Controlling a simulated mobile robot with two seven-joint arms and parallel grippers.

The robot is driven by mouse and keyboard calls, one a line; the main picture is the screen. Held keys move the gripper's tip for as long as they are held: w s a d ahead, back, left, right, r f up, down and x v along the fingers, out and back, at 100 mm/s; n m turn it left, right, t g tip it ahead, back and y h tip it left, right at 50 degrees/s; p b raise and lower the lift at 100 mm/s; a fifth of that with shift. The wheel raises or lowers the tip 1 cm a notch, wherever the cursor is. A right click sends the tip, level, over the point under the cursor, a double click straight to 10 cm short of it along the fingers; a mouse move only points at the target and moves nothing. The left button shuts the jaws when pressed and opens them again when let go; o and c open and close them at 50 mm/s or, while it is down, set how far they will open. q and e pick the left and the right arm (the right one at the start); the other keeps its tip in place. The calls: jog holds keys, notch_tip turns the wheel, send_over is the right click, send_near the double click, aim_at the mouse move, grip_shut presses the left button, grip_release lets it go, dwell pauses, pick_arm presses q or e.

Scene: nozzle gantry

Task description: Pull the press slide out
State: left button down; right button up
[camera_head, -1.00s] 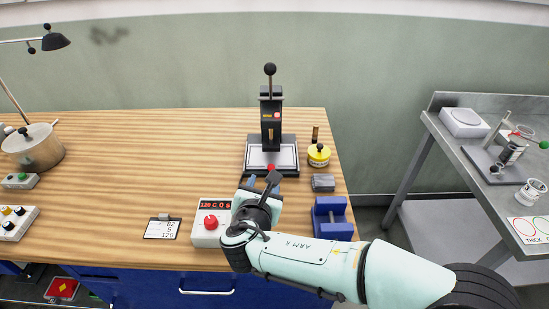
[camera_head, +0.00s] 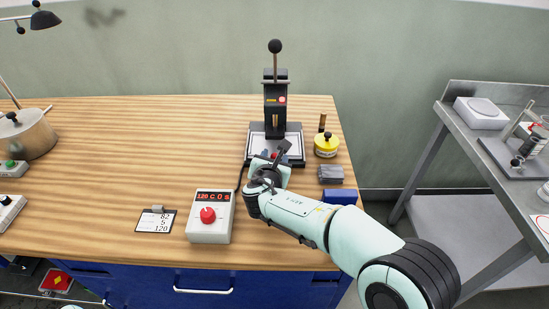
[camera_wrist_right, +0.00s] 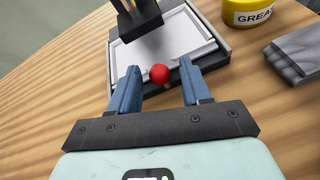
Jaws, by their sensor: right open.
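The press (camera_head: 276,100) stands on the wooden bench, a black column with a ball-topped lever above a flat base. Its slide (camera_head: 295,147) is the pale plate in the base, and it also shows in the right wrist view (camera_wrist_right: 185,35). A red ball knob (camera_wrist_right: 159,73) is at the slide's front edge. My right gripper (camera_wrist_right: 158,88) is open, with blue fingers on either side of the knob and a gap to each. In the head view my right gripper (camera_head: 269,156) partly hides the knob and the slide's front. My left gripper is not in view.
A control box (camera_head: 209,216) with a red knob stands front left of my right arm. A blue block (camera_head: 340,196) is partly behind my arm.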

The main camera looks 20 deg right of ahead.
jog(key=shift+w+d+f, duration=0.25)
jog(key=shift+w, duration=0.35)
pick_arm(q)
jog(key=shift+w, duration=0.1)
